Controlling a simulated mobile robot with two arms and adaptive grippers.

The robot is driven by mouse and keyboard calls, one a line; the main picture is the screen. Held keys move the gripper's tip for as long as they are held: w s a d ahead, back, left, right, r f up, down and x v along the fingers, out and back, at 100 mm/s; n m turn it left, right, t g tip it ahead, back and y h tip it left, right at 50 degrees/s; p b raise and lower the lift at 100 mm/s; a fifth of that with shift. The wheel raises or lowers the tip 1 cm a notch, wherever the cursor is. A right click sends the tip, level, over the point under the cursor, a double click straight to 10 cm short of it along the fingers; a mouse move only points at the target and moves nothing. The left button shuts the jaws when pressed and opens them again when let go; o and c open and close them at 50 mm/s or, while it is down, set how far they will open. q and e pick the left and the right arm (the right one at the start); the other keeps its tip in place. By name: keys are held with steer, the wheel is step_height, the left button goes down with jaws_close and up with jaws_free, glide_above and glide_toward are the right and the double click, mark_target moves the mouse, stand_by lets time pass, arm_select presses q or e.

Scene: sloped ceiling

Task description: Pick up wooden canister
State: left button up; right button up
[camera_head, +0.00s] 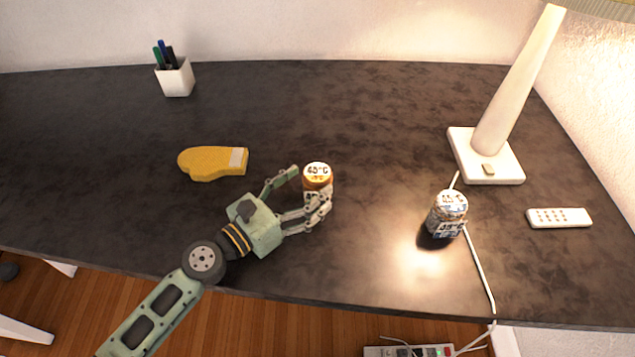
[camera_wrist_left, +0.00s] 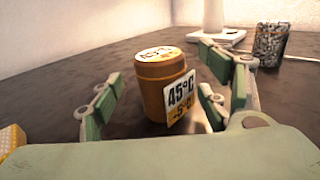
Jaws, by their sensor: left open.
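The wooden canister (camera_head: 317,178) is a small orange-brown cylinder with a white "45°C" label on its lid and side. It stands upright on the dark table. My left gripper (camera_head: 312,192) is open, with its fingers on either side of the canister. In the left wrist view the canister (camera_wrist_left: 163,85) stands between the spread green finger pads (camera_wrist_left: 158,105), with gaps visible on both sides. In the head view the near fingers hide the canister's lower part. My right gripper is not in view.
A grey patterned canister (camera_head: 447,214) stands to the right, near a lamp (camera_head: 486,170) with its cord and a white remote (camera_head: 559,218). A yellow mitt-shaped item (camera_head: 208,162) lies left of my gripper. A pen cup (camera_head: 176,79) is at the back left. The table (camera_head: 330,110) is clear behind the canister.

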mark_target(317, 179)
arm_select(q)
steer(key=x, duration=0.3)
steer(key=shift+w+d, duration=0.2)
steer(key=shift+d, duration=0.05)
steer(key=shift+r, duration=0.1)
steer(key=c, duration=1.3)
